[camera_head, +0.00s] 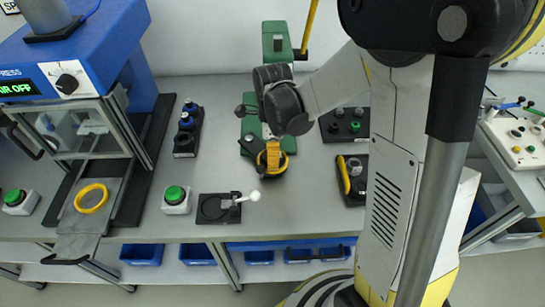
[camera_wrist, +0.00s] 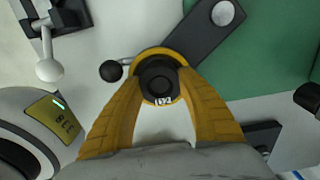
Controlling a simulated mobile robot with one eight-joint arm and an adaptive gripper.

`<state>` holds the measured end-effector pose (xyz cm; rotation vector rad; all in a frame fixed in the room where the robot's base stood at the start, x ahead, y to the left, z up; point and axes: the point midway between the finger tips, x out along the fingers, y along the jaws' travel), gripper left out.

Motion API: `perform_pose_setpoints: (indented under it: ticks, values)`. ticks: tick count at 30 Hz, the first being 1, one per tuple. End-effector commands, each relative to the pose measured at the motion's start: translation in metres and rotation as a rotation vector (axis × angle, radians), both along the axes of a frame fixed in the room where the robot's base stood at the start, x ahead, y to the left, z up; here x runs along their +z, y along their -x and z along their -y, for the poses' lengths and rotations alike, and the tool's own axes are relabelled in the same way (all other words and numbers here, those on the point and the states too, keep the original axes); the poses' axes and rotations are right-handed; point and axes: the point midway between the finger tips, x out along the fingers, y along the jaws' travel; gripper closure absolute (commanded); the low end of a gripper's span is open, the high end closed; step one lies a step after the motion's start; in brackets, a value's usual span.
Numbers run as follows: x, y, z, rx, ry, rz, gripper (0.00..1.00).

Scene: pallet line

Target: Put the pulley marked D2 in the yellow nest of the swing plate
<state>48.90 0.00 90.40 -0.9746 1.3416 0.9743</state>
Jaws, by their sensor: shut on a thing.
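My gripper (camera_wrist: 160,95) has its two yellow fingers shut on a dark round pulley (camera_wrist: 158,78). A small white label shows on the pulley's lower edge; it appears to read D2. A yellow ring, the nest (camera_wrist: 153,51), shows around the pulley's far side at the end of the dark swing plate (camera_wrist: 200,40). I cannot tell whether the pulley is seated in it or just above it. In the head view my gripper (camera_head: 273,154) points down at the green fixture's front edge, and its fingers mostly hide the pulley and the nest.
A black ball knob (camera_wrist: 111,70) is left of the nest. A black clamp with a white ball lever (camera_head: 253,196) and a green-button box (camera_head: 176,199) stand to the left. The blue press (camera_head: 75,70) has another yellow ring (camera_head: 91,198) on its slide. A dark tray (camera_head: 352,190) lies right.

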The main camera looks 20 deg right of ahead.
Motion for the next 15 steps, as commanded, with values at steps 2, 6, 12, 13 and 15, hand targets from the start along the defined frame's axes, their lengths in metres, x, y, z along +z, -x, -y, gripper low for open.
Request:
perform_pose_setpoints:
  ticks: [2, 6, 12, 13, 15]
  values:
    - [0.0017, 0.0001, 0.0001, 0.000, 0.000, 0.000, 0.90]
    - [-0.0002, 0.0002, 0.0002, 0.000, 0.000, 0.000, 0.90]
    - [-0.0016, 0.0002, 0.0002, 0.000, 0.000, 0.000, 0.36]
    - [-0.0016, 0.0002, 0.0002, 0.000, 0.000, 0.000, 0.36]
    - [-0.0015, 0.0002, 0.0002, 0.000, 0.000, 0.000, 0.36]
